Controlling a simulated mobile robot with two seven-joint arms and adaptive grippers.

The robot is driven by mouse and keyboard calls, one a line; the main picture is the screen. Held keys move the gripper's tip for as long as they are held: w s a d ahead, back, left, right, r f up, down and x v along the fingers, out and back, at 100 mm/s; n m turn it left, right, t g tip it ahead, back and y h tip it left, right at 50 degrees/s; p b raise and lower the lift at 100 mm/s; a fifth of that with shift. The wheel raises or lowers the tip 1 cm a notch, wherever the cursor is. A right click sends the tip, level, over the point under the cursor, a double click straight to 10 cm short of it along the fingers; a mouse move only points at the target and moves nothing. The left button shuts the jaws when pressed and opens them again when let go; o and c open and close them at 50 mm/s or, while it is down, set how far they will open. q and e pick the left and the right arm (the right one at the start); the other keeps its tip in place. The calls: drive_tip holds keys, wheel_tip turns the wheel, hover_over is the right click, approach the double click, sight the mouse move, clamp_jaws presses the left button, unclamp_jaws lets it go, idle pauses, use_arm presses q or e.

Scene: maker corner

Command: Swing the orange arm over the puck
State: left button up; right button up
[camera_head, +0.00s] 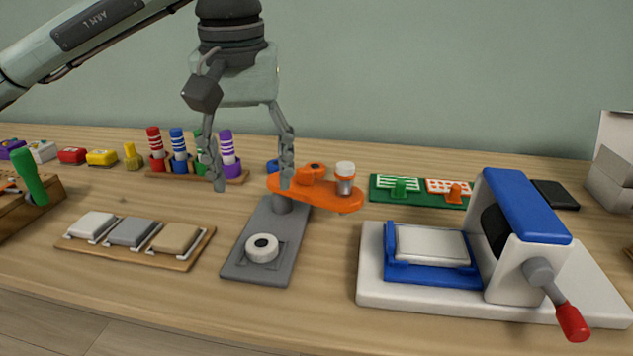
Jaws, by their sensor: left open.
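The orange arm (328,195) sits on a post at the back of a grey base plate (258,274) and points to the right, off the plate. A white-topped knob (345,172) stands on its right end. The white puck (262,248) lies near the front of the grey plate, uncovered. My left gripper (252,180) hangs fingers down above the back of the plate, open and empty. Its right finger shows beside the left end of the orange arm; I cannot tell whether they touch. My right gripper is not in view.
A blue and white press (525,225) with a red-tipped handle (572,322) stands at the right. A tray of tiles (135,262) lies at the left. Coloured striped cylinders stand behind in a wooden rack (205,178). A green board (415,202) lies behind the press. Bare table separates the plate and press.

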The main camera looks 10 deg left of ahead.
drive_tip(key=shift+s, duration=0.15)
use_arm(q)
drive_tip(key=shift+w+d, duration=0.1)
drive_tip(key=shift+w, duration=0.1)
drive_tip(key=shift+c, duration=1.4)
drive_tip(key=w+d+m, duration=0.1)
drive_tip(key=w+d, duration=0.2)
drive_tip(key=w, duration=0.2)
drive_tip(key=w+d+r+m+t+b, duration=0.1)
drive_tip(key=w+d+m, duration=0.1)
drive_tip(key=w, duration=0.3)
drive_tip(key=w+d+r+m+t+h+b, duration=0.1)
drive_tip(key=w+d+m, duration=0.1)
drive_tip(key=w, duration=0.3)
drive_tip(key=shift+w+d+r, duration=0.15)
drive_tip(key=shift+d+r, duration=0.1)
drive_tip(key=shift+d, duration=0.55)
clamp_jaws()
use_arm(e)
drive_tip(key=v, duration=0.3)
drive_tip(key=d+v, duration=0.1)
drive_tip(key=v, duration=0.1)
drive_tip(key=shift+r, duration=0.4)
